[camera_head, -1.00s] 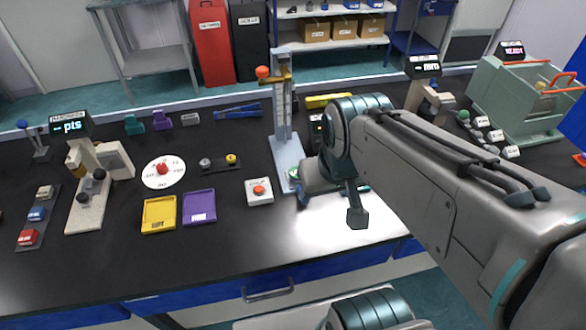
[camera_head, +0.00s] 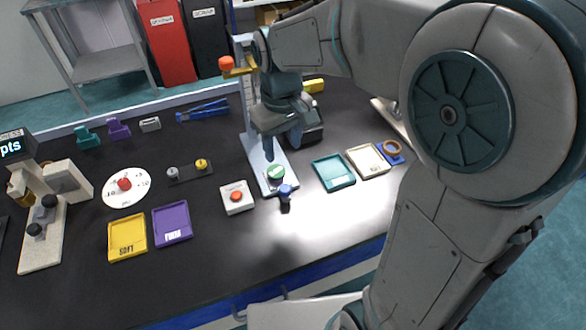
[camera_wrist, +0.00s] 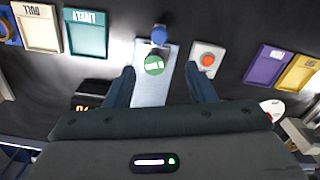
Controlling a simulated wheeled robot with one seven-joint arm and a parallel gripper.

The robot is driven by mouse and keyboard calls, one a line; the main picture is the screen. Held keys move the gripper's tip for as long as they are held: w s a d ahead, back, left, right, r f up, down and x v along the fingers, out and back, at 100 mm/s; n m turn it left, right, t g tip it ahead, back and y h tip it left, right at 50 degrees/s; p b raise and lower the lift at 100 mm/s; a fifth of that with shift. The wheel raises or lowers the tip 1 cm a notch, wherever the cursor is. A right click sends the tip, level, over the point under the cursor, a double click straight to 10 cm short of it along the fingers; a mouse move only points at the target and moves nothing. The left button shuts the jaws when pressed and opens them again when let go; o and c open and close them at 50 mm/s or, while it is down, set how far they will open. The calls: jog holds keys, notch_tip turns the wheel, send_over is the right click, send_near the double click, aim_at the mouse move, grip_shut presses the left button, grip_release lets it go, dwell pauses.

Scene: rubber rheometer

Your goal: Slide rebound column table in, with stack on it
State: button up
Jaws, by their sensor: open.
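The rebound column (camera_head: 246,100) stands at the back of the black bench, partly hidden behind my arm. Its pale blue table (camera_head: 254,158) extends toward the bench's front. A green disc-shaped stack (camera_head: 275,175) with a pale label lies near the table's front end. A blue knob (camera_head: 285,192) is at that front end. The wrist view shows the table (camera_wrist: 150,92), the green stack (camera_wrist: 154,65) and the blue knob (camera_wrist: 159,34). My gripper (camera_head: 282,152) is open and empty above the table, its fingers apart on either side of it in the wrist view (camera_wrist: 160,72).
A white box with a red button (camera_head: 236,197) stands left of the table. Purple (camera_head: 172,224) and yellow (camera_head: 127,238) trays lie farther left. Teal (camera_head: 333,173) and cream (camera_head: 368,161) trays lie right. Bare bench lies in front of the knob.

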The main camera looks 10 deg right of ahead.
aim_at(285, 188)
notch_tip(285, 188, down, 14)
jog(key=shift+d+r, duration=0.1)
dwell(0.4)
